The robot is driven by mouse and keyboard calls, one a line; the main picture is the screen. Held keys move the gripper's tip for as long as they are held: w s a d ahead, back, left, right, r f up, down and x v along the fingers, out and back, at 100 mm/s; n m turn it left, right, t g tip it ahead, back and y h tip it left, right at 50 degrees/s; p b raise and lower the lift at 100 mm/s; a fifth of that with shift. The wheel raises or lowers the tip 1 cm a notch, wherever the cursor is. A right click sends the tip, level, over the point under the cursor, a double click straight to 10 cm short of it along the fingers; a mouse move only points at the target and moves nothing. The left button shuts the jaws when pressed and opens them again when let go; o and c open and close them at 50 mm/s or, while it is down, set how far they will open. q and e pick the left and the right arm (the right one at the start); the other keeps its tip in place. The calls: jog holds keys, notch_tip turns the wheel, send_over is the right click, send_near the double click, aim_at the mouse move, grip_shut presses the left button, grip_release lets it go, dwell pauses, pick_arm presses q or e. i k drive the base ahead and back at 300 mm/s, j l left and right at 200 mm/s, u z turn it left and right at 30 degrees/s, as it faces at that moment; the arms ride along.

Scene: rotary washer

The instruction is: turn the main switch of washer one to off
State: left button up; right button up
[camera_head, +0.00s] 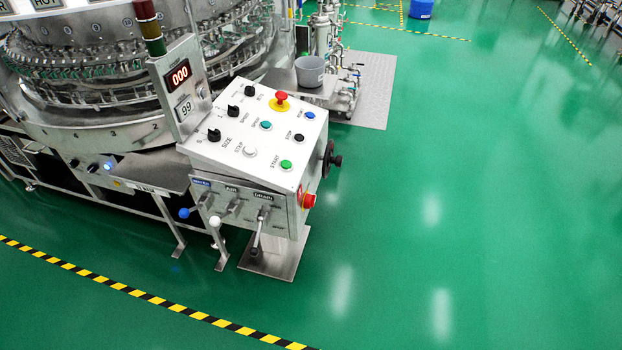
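The washer (95,115) is a large round metal machine at the upper left. Its white sloped control panel (225,155) stands at the centre left. It bears several black rotary knobs, such as the one by the word SIZE (214,135), and a red mushroom button (281,98) on a yellow base. A red knob (308,201) with a yellow part sits on the box's right side. A black handwheel (330,160) is above it. Which of these is the main switch, and its setting, I cannot tell. Neither of my grippers is in view.
Levers with blue (184,213), white (215,221) and dark (256,254) ends stick out of the box's front. A grey bucket (309,72) stands behind the panel. A yellow-black floor stripe (135,292) crosses the lower left. Green floor (470,200) to the right is clear.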

aim_at(309, 201)
jog(key=u, duration=0.4)
jog(key=i+l+u, duration=0.25)
jog(key=l+u, duration=0.25)
jog(key=i+l+u, duration=0.1)
jog(key=l+u, duration=0.35)
jog(key=l, duration=0.25)
jog(key=l+u, duration=0.5)
jog(key=l, duration=1.25)
jog(key=k+l+u, duration=0.1)
jog(key=l, duration=1)
